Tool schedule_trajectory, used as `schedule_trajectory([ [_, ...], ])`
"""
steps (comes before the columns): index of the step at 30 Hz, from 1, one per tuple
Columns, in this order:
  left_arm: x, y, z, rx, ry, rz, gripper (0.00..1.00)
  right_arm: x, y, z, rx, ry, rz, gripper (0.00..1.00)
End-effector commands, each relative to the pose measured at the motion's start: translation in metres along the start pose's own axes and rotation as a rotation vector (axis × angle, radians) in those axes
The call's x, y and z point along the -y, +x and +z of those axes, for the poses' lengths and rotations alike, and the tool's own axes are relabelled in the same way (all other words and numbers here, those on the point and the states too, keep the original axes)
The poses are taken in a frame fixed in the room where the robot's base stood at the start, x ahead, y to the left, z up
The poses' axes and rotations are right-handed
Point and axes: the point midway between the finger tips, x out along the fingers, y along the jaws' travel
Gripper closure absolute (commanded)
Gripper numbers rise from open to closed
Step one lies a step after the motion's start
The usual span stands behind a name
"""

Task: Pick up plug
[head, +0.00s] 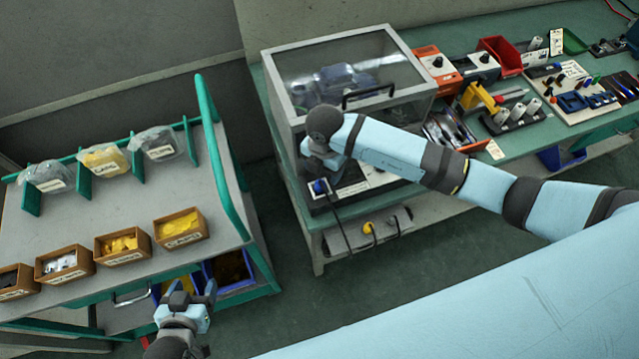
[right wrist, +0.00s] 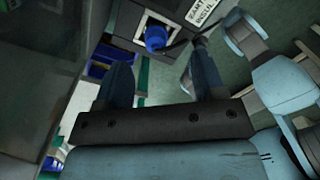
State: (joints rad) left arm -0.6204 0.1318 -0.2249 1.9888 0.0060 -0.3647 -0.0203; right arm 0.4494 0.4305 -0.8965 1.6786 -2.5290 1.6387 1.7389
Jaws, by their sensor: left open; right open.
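A blue plug (head: 319,186) with a black cable sits on a dark panel at the front left corner of the bench, below the clear-lidded case. It also shows in the right wrist view (right wrist: 155,38), in a light square frame beside a printed label. My right gripper (head: 322,163) is just above the panel, pointing down; in the right wrist view its two fingers are apart with nothing between them, and the plug is beyond their tips. A yellow plug (head: 369,228) is on the strip below the bench top. My left gripper (head: 192,290) is open and empty by the shelf cart.
The clear-lidded case (head: 345,70) stands right behind my right gripper. A black cable (head: 341,230) hangs down the bench front. The shelf cart (head: 120,215) with bins is at left. Tools and a red bin (head: 500,56) fill the bench at right. Floor between is clear.

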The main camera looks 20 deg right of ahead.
Motion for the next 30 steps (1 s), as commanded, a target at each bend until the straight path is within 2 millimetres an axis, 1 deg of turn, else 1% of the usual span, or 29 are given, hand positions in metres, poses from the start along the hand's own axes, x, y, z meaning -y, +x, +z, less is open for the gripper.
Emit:
schedule_trajectory([
  [1,0.001,-0.001,-0.001,0.000,0.000,-0.001,0.30,0.000,0.005,0.000,-0.001,0.001,0.000,0.37],
  [8,0.003,-0.004,-0.004,0.003,0.001,-0.005,0.30,-0.002,0.021,-0.003,-0.002,-0.001,-0.001,0.37],
  [12,0.003,-0.009,-0.011,0.002,0.002,-0.007,0.30,-0.006,0.041,-0.008,-0.002,0.000,0.000,0.37],
  [16,0.004,-0.010,-0.011,0.003,0.002,-0.010,0.30,-0.006,0.059,-0.007,-0.001,0.000,-0.001,0.37],
  [19,0.004,-0.010,-0.011,0.004,0.002,-0.010,0.30,-0.006,0.065,-0.007,-0.001,-0.002,0.001,0.37],
  [25,0.004,-0.010,-0.009,0.005,0.001,-0.010,0.30,-0.006,0.065,-0.007,-0.001,-0.002,0.002,0.37],
  [26,0.004,-0.010,-0.009,0.005,0.001,-0.010,0.30,-0.006,0.065,-0.007,-0.001,-0.002,0.002,0.44],
  [27,0.004,-0.010,-0.009,0.005,0.001,-0.010,0.30,-0.006,0.065,-0.007,-0.001,-0.002,0.002,0.53],
  [29,0.004,-0.010,-0.009,0.005,0.000,-0.010,0.30,-0.006,0.065,-0.007,-0.001,-0.002,0.002,0.67],
  [30,0.004,-0.010,-0.009,0.005,0.000,-0.010,0.30,-0.006,0.065,-0.007,-0.001,-0.001,0.001,0.76],
])
